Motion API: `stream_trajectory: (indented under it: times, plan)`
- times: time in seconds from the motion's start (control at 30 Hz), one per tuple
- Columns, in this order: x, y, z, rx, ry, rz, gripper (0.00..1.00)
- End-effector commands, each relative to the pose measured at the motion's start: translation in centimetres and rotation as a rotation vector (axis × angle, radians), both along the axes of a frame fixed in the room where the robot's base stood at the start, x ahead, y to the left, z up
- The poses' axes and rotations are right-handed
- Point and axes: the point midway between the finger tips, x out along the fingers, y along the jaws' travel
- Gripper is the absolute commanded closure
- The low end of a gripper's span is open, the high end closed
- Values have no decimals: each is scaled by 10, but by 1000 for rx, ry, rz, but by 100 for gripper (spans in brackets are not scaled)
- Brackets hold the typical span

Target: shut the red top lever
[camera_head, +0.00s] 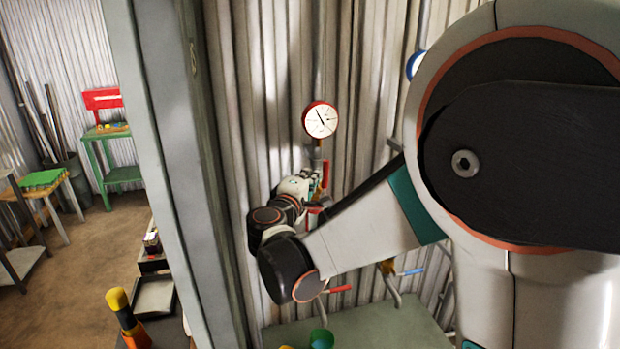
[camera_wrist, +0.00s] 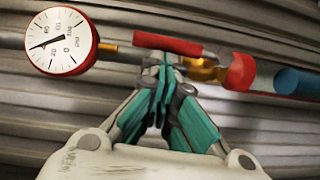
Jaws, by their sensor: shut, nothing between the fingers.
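The red top lever (camera_wrist: 167,43) runs roughly along the pipe beside a brass valve body (camera_wrist: 203,71) in the wrist view. In the head view the lever (camera_head: 325,172) stands upright just under the round gauge. My gripper (camera_wrist: 164,72) is shut with its teal fingertips together and nothing between them. The tips are right by the lever's lower side in the wrist view; whether they touch it I cannot tell. In the head view my gripper (camera_head: 314,186) is small and partly covers the valve.
A white gauge with a red rim (camera_head: 320,119) sits on the pipe above the valve. Lower down are another red lever (camera_head: 340,289) and a blue lever (camera_head: 410,272). Corrugated wall (camera_head: 270,90) stands close behind. A grey post (camera_head: 170,150) rises at left.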

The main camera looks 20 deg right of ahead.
Motion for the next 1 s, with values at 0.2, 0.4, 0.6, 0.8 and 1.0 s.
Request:
stream_trajectory:
  times: [0.2, 0.4, 0.6, 0.8, 1.0]
  plan:
    - [0, -3, 3, 42, 0, 0, 100]
    - [0, -6, 4, 71, 0, -1, 100]
    - [0, -9, 6, 108, 0, -2, 100]
    - [0, -13, 7, 154, 0, -1, 100]
    - [0, -22, 11, 251, 0, -3, 100]
